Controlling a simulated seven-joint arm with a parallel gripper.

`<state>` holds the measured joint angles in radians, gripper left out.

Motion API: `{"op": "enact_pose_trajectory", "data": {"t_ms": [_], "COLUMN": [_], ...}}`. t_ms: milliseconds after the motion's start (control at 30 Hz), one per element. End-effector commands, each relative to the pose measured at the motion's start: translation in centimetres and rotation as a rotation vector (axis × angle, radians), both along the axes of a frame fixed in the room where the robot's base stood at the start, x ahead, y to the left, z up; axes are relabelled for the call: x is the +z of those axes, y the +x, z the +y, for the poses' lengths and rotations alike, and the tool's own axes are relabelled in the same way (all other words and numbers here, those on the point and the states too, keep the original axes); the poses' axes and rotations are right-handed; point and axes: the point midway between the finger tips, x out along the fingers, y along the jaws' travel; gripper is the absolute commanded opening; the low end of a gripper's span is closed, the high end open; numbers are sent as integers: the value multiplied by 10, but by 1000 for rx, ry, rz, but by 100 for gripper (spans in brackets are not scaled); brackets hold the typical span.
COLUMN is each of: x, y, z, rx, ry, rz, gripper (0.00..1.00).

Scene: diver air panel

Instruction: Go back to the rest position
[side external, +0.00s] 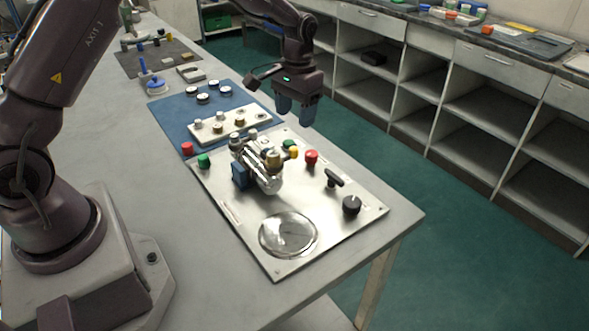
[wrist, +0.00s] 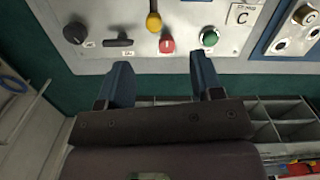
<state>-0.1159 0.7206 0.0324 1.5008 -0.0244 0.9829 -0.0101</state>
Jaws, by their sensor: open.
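My gripper (side external: 295,108) hangs above the far edge of the bench, fingers pointing down, open and empty. Its two blue fingers also show apart in the wrist view (wrist: 160,80). The metal air panel (side external: 330,232) lies on the bench in front of it, with a large round gauge (side external: 288,234), a black knob (side external: 351,205), a black T-handle (side external: 334,179), a red button (side external: 311,157), a yellow knob (side external: 293,152) and a valve assembly (side external: 262,170). In the wrist view the red button (wrist: 167,45) and green knob (wrist: 209,37) lie past the fingertips. Nothing is held.
A blue mat (side external: 170,112) with a white strip of fittings (side external: 205,137) and several round caps lies behind the panel. A dark mat with tools (side external: 130,62) is farther back. Open shelving (side external: 480,100) stands across the green floor. The near bench top is clear.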

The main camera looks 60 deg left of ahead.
Motion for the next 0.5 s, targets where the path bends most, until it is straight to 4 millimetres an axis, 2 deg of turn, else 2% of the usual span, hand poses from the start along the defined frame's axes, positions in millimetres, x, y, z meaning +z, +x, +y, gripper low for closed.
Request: {"op": "enact_pose_trajectory", "data": {"t_ms": [33,167,300,500], "x": [18,57,97,136], "y": [-13,-49,-94,-162], "z": [-5,-16,-29,-45], "rx": [-8,-28,-54,-93], "ry": [1,3,7,16], "rz": [-14,-52,-113,-218], "gripper": [60,60,60,60]}}
